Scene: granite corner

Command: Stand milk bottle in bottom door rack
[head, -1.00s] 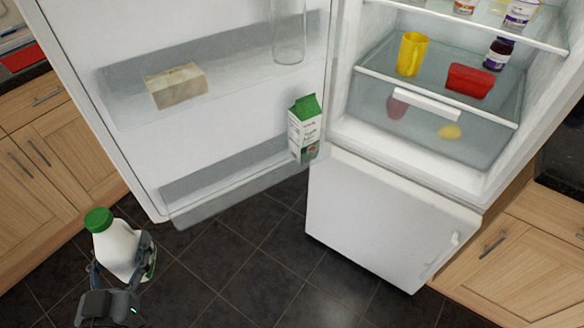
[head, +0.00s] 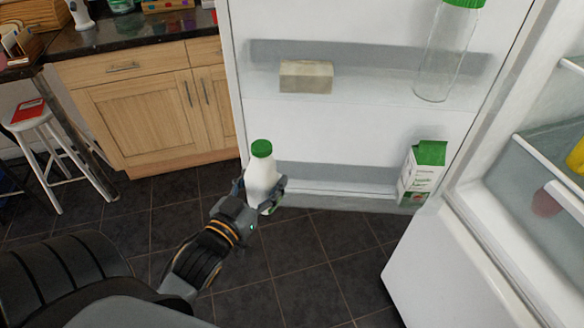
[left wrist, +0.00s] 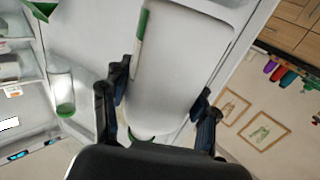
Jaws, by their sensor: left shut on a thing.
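The milk bottle (head: 262,174) is white with a green cap and stands roughly upright in my left gripper (head: 262,192). The gripper is shut around the bottle's body. In the left wrist view the bottle (left wrist: 180,70) fills the middle, between the two fingers of the gripper (left wrist: 160,105). In the head view the bottle overlaps the left end of the bottom door rack (head: 335,188); whether it is in front of the rack or over it I cannot tell. My right gripper is not in view.
A green-topped carton (head: 422,172) stands at the right end of the bottom rack. The rack's middle is clear. Above it, the upper rack holds a beige block (head: 306,77) and a clear bottle (head: 446,50). The fridge's lower door (head: 450,265) is at the right.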

